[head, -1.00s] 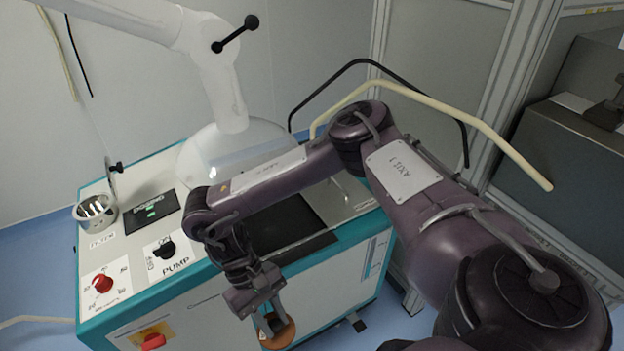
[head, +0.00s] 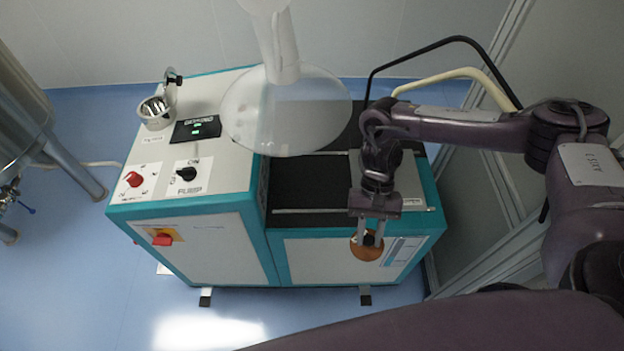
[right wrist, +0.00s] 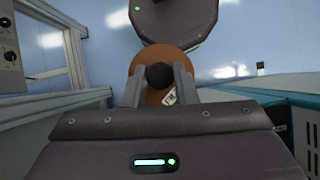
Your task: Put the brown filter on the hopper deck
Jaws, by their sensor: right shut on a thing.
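The brown filter (head: 366,251) is a round brown disc with a dark knob in its middle. My right gripper (head: 373,236) is shut on the knob and holds the filter in front of the machine's front panel, below the level of its top. In the right wrist view the filter (right wrist: 150,88) sits between the two grey fingers (right wrist: 158,80). No label in view names the hopper deck; the machine's top has a white left part (head: 225,105) and a lower black surface (head: 300,185) at right. My left gripper is not in view.
A clear round cover (head: 285,112) on a white arm hangs over the machine top. A metal cup (head: 156,112) stands at the back left of the top. Black and cream tubes (head: 462,74) rise behind the right side. Blue floor lies clear in front.

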